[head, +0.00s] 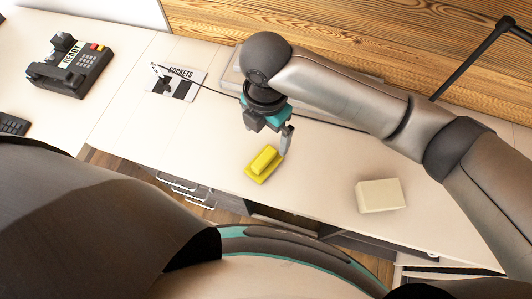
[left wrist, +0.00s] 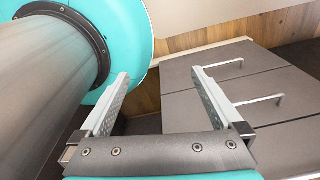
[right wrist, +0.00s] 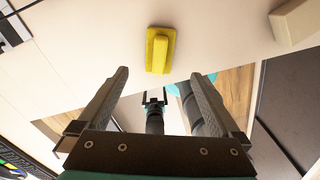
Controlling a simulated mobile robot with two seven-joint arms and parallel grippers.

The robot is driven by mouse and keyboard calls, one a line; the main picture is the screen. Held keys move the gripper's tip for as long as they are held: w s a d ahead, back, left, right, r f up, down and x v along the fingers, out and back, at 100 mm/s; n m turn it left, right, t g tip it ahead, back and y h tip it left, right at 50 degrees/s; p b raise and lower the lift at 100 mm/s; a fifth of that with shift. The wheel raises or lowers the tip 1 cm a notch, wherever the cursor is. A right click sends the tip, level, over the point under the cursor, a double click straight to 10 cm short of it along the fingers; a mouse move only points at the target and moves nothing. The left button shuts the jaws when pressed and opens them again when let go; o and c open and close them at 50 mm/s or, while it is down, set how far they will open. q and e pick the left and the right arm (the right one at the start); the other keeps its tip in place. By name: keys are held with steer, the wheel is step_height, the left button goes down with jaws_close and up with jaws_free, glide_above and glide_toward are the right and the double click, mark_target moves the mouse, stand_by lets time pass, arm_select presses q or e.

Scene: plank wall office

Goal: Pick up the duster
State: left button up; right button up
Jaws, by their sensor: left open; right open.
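The yellow duster (head: 262,164) lies on the pale desk near its front edge in the head view. It also shows in the right wrist view (right wrist: 159,50), ahead of the fingertips. My right gripper (head: 286,142) is open and empty, just above and to the right of the duster in the head view. Its two fingers also show apart in the right wrist view (right wrist: 160,75), with nothing between them touching. My left gripper (left wrist: 162,75) is open and empty in the left wrist view, facing grey drawers below the desk. It is not visible in the head view.
A cream block (head: 380,196) sits on the desk (head: 325,170) to the right of the duster. A dark telephone (head: 70,66) and a "SOCKETS" card (head: 178,84) lie to the left. A drawer unit (left wrist: 225,100) with bar handles stands near my left gripper. The desk around the duster is clear.

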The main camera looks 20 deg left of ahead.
mark_target(264, 158)
step_height(264, 158, down, 7)
steer(key=shift+s+r+b, duration=0.15)
steer(key=shift+b, duration=0.6)
steer(key=shift+f, duration=0.45)
steer(key=f, duration=0.1)
steer(key=f+b, duration=0.1)
steer(key=f, duration=0.2)
steer(key=shift+s+a+f+b, duration=0.15)
steer(key=shift+s+f+b, duration=0.1)
steer(key=shift+b, duration=0.05)
steer(key=shift+f, duration=0.25)
arm_select(q)
steer(key=f, duration=0.3)
steer(key=shift+s+f, duration=0.3)
steer(key=shift+s, duration=0.1)
steer(key=shift+s, duration=0.1)
arm_select(e)
steer(key=c, duration=1.3)
arm_select(q)
steer(key=shift+s, duration=0.15)
arm_select(e)
steer(key=shift+c, duration=0.2)
